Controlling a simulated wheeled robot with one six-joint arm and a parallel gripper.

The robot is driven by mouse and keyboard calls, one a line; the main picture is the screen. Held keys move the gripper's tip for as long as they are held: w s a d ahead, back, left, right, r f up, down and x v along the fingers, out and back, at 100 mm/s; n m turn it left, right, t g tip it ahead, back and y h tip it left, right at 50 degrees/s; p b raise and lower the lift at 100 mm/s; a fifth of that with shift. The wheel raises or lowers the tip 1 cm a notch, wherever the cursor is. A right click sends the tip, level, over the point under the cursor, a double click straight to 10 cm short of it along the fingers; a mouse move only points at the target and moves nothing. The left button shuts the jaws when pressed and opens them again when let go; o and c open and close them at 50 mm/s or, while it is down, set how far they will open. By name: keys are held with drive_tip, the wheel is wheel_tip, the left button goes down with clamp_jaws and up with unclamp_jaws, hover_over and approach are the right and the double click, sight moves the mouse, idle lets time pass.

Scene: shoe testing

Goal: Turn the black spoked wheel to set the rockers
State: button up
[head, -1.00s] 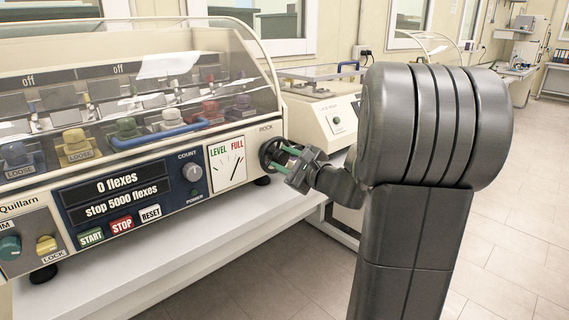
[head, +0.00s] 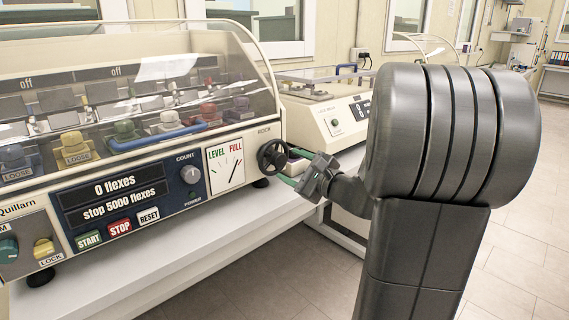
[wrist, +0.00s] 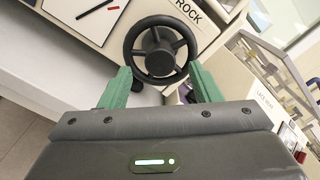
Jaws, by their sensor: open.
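The black spoked wheel (head: 272,156) sits on the right end of the machine's front, under the word ROCK. It also shows in the wrist view (wrist: 160,50), just beyond the fingers. My gripper (head: 290,166) has green fingers and is at the lower right of the wheel. In the wrist view the open fingers (wrist: 160,72) stand apart on either side of the wheel's lower part, with nothing held between them.
A display panel (head: 112,194) reads 0 flexes, stop 5000 flexes. START (head: 88,240), STOP and RESET buttons are below it. A clear cover (head: 180,70) encloses several coloured shoe forms. A second cream machine (head: 335,118) stands behind my gripper. The white bench edge runs below.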

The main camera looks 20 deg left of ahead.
sight(281, 161)
drive_tip(key=v, duration=1)
drive_tip(key=shift+a, duration=0.2)
drive_tip(key=x, duration=1.3)
drive_tip(key=shift+w+a, duration=0.25)
drive_tip(key=shift+a, duration=0.05)
